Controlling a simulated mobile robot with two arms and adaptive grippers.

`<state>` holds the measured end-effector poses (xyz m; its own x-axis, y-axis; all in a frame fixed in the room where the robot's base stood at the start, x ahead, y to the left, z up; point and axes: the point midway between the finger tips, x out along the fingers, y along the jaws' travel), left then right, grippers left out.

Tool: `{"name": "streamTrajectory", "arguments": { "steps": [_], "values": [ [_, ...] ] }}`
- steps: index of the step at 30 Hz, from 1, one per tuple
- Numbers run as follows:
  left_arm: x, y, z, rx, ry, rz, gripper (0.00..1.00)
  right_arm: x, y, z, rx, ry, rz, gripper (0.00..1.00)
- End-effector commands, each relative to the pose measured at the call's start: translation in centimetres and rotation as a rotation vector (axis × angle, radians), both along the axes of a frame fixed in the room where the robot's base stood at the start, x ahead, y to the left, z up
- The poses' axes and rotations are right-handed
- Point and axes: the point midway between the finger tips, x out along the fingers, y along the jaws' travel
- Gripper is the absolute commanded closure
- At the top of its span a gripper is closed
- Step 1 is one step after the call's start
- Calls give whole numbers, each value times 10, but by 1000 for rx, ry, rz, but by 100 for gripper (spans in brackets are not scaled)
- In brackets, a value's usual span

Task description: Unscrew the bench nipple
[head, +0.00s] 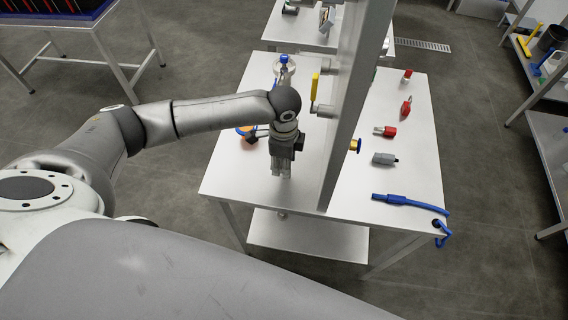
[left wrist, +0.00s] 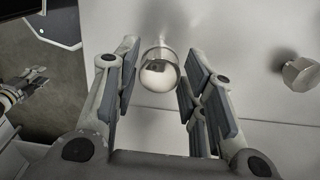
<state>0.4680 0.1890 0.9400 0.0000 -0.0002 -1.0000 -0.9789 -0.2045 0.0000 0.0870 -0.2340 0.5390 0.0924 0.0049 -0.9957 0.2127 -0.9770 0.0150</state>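A shiny metal fitting with a round end (left wrist: 158,75) sticks out from a pale surface in the left wrist view; it looks like the bench nipple. My left gripper (left wrist: 158,88) is open, with one finger on each side of this fitting and a small gap at both sides. In the head view my left gripper (head: 281,172) points down over the white table, left of the upright panel. The fitting cannot be made out there. My right gripper is not seen in the head view.
An upright panel (head: 352,110) divides the white table (head: 232,180). A yellow-handled valve (head: 315,88) is on its left face. Red fittings, a grey cylinder (head: 385,159) and a blue tool (head: 408,202) lie right of it. A hex fitting (left wrist: 301,74) sits right of the gripper.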

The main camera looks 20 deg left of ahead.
Motion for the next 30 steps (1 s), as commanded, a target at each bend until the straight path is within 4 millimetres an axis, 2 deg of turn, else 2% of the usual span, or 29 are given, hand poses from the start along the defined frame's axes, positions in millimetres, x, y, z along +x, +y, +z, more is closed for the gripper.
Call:
{"name": "streamTrajectory", "arguments": {
  "steps": [9,17,30],
  "values": [
    [0,0,2,0,0,-317,61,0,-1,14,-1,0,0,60],
    [0,0,1,1,0,-437,61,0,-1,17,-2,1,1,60],
    [0,0,1,1,0,-825,61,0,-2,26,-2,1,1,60]
  ]
}}
